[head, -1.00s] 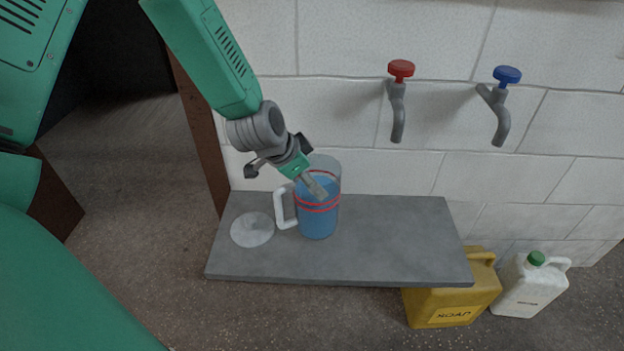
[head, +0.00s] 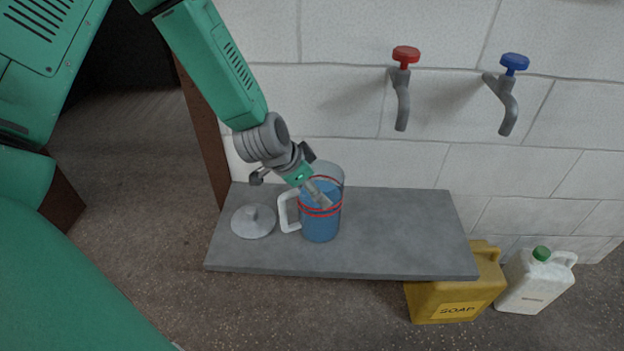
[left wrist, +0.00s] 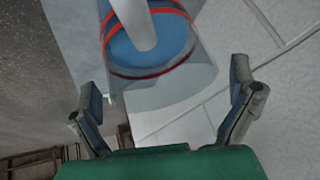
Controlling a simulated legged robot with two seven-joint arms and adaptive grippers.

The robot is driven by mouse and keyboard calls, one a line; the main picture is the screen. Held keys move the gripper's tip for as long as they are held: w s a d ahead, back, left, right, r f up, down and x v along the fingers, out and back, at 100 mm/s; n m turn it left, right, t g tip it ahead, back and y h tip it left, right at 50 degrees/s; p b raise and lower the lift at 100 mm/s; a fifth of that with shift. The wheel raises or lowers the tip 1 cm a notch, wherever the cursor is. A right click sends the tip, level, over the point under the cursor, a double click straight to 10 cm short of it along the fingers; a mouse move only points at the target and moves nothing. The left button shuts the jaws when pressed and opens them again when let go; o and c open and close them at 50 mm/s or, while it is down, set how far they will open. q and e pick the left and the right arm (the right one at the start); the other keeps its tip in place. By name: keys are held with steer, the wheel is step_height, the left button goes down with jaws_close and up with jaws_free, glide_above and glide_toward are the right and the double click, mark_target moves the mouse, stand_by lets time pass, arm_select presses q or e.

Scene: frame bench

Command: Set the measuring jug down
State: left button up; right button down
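The measuring jug (head: 320,226) is clear, with blue liquid, red rings and a white handle (head: 284,212) on its left. It looks upright over the middle of the grey bench (head: 400,235); I cannot tell whether its base touches. My left gripper (head: 320,194) comes from the upper left and reaches the jug's upper part. In the left wrist view its fingers (left wrist: 166,88) stand wide apart, with the jug (left wrist: 175,85) between and beyond them. The jug moves along with the gripper, so I take it as held, though the contact is not clear. My right gripper is out of view.
A grey lid (head: 253,223) with a knob lies on the bench left of the jug. The bench's right half is clear. A red tap (head: 404,85) and a blue tap (head: 507,95) are on the wall. A yellow soap can (head: 455,295) and a white canister (head: 535,280) stand at the lower right.

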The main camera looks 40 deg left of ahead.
arm_select(q)
steer(key=p+v, duration=0.5)
steer(key=v, duration=0.7)
steer(key=s+d+f+n+g, duration=0.2)
steer(key=s+f+g, duration=0.1)
steer(key=s+f, duration=0.7)
steer(key=s+d+f+n+g+y, duration=0.1)
steer(key=s+d+f+n+g, duration=0.2)
steer(key=s+f, duration=0.7)
steer(key=s, duration=0.2)
steer(key=shift+s+d+n, duration=0.3)
steer(key=shift+s, duration=0.1)
steer(key=shift+f, duration=0.1)
